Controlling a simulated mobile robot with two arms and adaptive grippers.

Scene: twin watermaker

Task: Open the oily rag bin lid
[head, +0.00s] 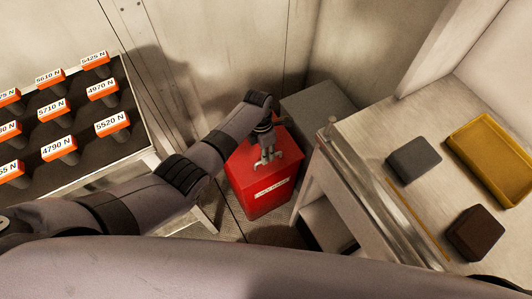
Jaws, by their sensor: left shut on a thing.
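The oily rag bin (262,200) is a red box with a pale label on its front, standing on the floor in the middle of the view. Its red lid (287,160) lies over the top and looks down, though my arm hides part of it. My left gripper (266,162) reaches down onto the lid near its front edge and is shut on it. The exact spot of the grip is too small to make out. My right gripper is not in view.
A grey box (315,106) stands behind the bin. At right, a bench (372,134) holds a grey block (413,160), a dark brown block (475,233) and a yellow tray (490,148). At left, a dark rack (84,150) holds several orange-topped labelled pieces. Walls close off the back.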

